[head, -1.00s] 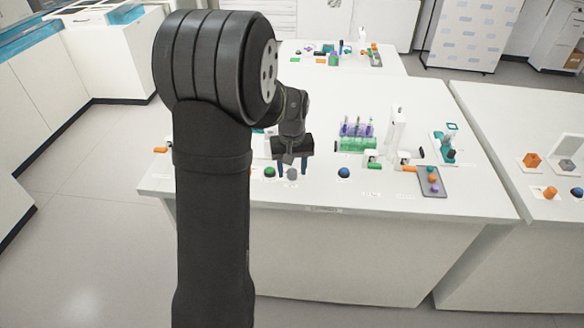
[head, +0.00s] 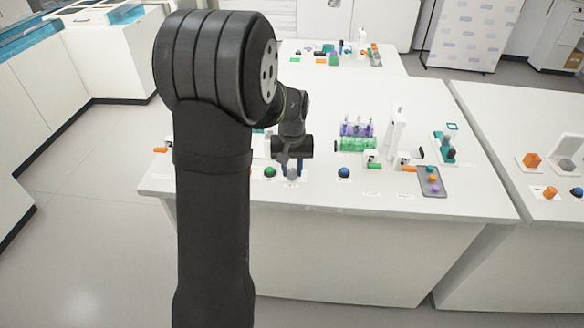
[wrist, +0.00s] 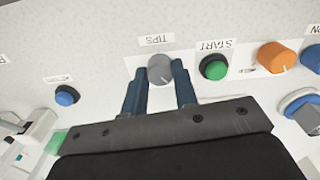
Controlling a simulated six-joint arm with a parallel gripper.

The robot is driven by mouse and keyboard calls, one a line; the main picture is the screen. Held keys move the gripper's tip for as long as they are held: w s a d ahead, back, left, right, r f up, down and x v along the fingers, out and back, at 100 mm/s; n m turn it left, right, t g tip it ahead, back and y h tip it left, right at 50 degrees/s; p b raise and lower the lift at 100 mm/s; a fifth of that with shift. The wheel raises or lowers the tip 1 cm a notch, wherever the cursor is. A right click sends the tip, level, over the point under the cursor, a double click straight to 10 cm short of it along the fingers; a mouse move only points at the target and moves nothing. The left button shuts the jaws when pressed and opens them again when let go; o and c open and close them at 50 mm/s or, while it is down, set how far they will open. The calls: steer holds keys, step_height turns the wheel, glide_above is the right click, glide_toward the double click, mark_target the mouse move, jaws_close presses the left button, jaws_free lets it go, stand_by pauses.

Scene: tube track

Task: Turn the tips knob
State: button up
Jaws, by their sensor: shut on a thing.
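The tips knob (wrist: 160,69) is a grey round knob beside a label reading TIPS, which appears upside down in the wrist view. In the head view the knob (head: 292,174) is at the front of the white bench, between the green and blue buttons. My gripper (wrist: 158,76) has its two blue-grey fingers on either side of the knob and is shut on it. In the head view my gripper (head: 293,168) is above the bench's front edge with its fingers pointing down.
The green START button (wrist: 214,68) and an orange knob (wrist: 276,56) are right of the tips knob in the wrist view. A blue button (wrist: 66,96) is left. A green tube rack (head: 355,144) and grey tray (head: 432,183) stand farther right in the head view.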

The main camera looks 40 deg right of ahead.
mark_target(292, 171)
steer(key=m, duration=0.4)
steer(key=shift+m, duration=1.5)
steer(key=o, duration=1)
steer(key=shift+r, duration=0.1)
step_height(292, 171, up, 17)
steer(key=shift+r, duration=0.15)
